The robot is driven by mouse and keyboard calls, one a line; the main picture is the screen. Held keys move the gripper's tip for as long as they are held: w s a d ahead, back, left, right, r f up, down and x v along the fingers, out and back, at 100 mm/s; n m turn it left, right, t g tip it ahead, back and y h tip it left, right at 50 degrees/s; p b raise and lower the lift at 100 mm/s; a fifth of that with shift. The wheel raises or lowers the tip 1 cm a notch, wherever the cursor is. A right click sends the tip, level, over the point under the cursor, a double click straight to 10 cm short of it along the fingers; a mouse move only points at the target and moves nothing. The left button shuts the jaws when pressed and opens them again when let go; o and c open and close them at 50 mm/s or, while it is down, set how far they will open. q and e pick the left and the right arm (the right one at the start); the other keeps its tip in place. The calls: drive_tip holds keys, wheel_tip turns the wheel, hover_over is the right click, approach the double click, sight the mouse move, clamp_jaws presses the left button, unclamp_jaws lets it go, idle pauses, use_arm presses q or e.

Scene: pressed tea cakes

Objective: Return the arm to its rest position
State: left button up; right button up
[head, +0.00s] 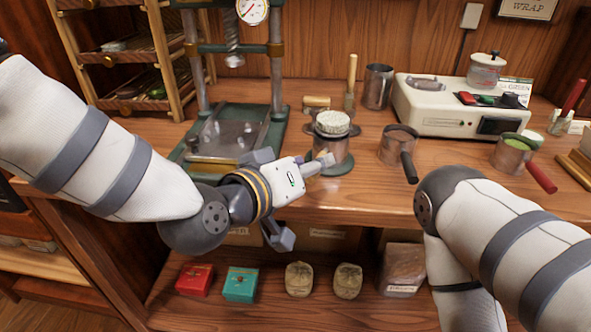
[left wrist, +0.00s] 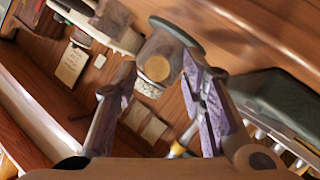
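My left gripper (head: 300,190) is over the front of the workbench, just left of and in front of a metal canister (head: 331,148) with a white cloth-like top. In the left wrist view, the fingers of my left gripper (left wrist: 160,78) are spread apart. The canister (left wrist: 180,40) shows beyond and between them, and I see no object held. Whether the fingers touch the canister is unclear. My right arm (head: 500,225) is bent at the right, and its gripper is out of view.
A green press (head: 275,125) stands behind my left gripper. A handled pot (head: 400,142), a white scale-like machine (head: 450,105) and a green-filled pan (head: 513,150) stand to the right. The shelf below holds a red box (head: 195,280), a teal box (head: 241,282) and several wrapped packets.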

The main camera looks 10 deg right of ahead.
use_arm(q)
drive_tip(key=v, duration=0.8)
drive_tip(key=s+a+f+n+g+y+p, duration=0.15)
drive_tip(key=s+a+f, duration=0.35)
drive_tip(key=f, duration=0.5)
drive_tip(key=s+a+f+g+y, duration=0.3)
drive_tip(key=s+a+f, duration=0.2)
drive_tip(key=f, duration=0.6)
drive_tip(key=s+a+f+g+y, duration=0.2)
drive_tip(key=s+a, duration=0.3)
drive_tip(key=s, duration=0.3)
drive_tip(key=s+a+f+g+y, duration=0.1)
drive_tip(key=s+a+f+g, duration=0.2)
drive_tip(key=s, duration=0.6)
drive_tip(key=s+a+f+g+y+p, duration=0.1)
drive_tip(key=s+a+f+g+y, duration=0.1)
drive_tip(key=s+a+f, duration=0.3)
drive_tip(key=s+a+g, duration=0.1)
drive_tip(key=s+a, duration=0.3)
drive_tip(key=shift+s+f+n+y, duration=0.2)
drive_tip(key=shift+f+n+y, duration=0.1)
drive_tip(key=shift+n+y, duration=0.05)
use_arm(e)
drive_tip(key=shift+t, duration=0.6)
drive_tip(key=w+r, duration=0.3)
